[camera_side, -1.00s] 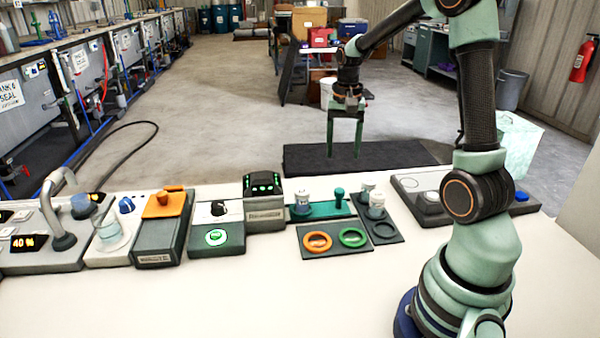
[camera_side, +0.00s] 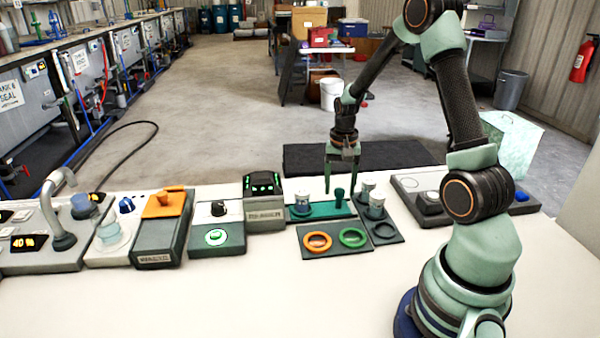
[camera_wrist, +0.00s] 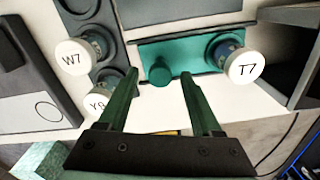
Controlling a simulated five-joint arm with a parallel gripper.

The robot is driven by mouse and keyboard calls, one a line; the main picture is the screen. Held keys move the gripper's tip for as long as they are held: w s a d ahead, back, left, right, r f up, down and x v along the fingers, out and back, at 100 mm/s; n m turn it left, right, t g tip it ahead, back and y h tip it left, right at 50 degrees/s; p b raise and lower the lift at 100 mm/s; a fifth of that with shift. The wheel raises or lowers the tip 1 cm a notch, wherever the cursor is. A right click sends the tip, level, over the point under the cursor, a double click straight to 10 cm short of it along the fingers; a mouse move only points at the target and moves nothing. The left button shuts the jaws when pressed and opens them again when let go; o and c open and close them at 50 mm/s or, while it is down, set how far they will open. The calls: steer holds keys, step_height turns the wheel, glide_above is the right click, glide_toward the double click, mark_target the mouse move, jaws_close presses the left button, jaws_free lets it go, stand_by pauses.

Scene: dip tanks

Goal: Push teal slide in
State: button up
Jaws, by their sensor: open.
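The teal slide (camera_side: 322,211) lies in the row of devices at the back of the white bench, with an upright teal knob (camera_side: 339,196) on it. A white-capped vial (camera_side: 301,203) stands at its left end; its cap reads T7 in the wrist view (camera_wrist: 246,67). There the slide (camera_wrist: 190,52) spans the upper middle, and its knob (camera_wrist: 159,72) appears between my fingertips. My gripper (camera_side: 341,187) is open and empty, pointing down close above and around the knob in the picture. I cannot tell whether a finger touches it.
Vials capped W7 (camera_wrist: 75,55) and Y8 (camera_wrist: 98,102) stand in a dark holder beside the slide. A black box with green lights (camera_side: 263,185) is left of it. A plate with orange and green rings (camera_side: 334,254) lies in front. The front bench is clear.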

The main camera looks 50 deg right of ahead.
jaws_close()
stand_by(1.3)
